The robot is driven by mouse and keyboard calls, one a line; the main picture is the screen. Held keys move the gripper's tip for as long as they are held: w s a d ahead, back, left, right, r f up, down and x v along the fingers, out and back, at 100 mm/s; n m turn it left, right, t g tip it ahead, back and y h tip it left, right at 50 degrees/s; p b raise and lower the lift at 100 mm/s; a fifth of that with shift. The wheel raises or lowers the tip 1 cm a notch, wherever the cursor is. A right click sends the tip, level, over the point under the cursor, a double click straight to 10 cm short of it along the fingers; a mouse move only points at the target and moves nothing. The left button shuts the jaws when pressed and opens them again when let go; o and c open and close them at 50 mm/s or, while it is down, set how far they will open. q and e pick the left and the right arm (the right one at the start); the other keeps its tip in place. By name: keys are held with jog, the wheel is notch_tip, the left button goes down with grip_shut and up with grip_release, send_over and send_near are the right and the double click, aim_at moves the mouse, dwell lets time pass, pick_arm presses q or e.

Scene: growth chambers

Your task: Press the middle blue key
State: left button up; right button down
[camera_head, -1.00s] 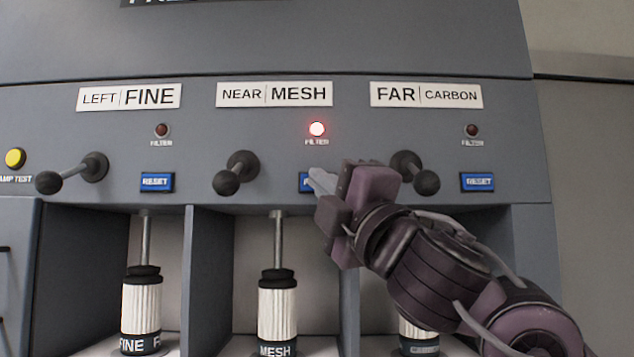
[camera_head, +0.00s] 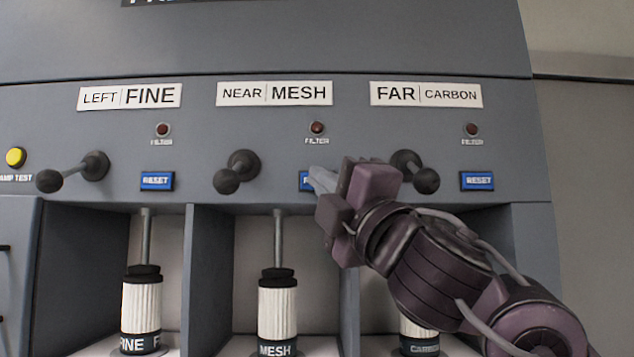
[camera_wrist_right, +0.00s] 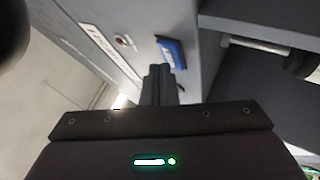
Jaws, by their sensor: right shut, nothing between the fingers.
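The middle blue key (camera_head: 304,181) sits under the NEAR MESH label, mostly hidden behind my right gripper's fingers. My right gripper (camera_head: 318,178) is shut and empty, with its fingertips over the key in the head view; I cannot tell whether they touch it. In the right wrist view a blue key (camera_wrist_right: 171,52) shows just beyond the shut fingertips (camera_wrist_right: 160,72). The filter lamp (camera_head: 317,128) above the middle key is dark red and unlit. My left gripper is not in view.
Blue RESET keys sit at left (camera_head: 157,181) and right (camera_head: 477,181). Black-knobbed levers (camera_head: 227,181) stick out beside the keys, one (camera_head: 426,181) close behind my right gripper. White filter cartridges (camera_head: 277,312) stand in the bays below. A yellow button (camera_head: 15,158) is at far left.

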jog(key=shift+s, duration=0.35)
jog(key=s, duration=0.5)
dwell(0.3)
dwell(0.8)
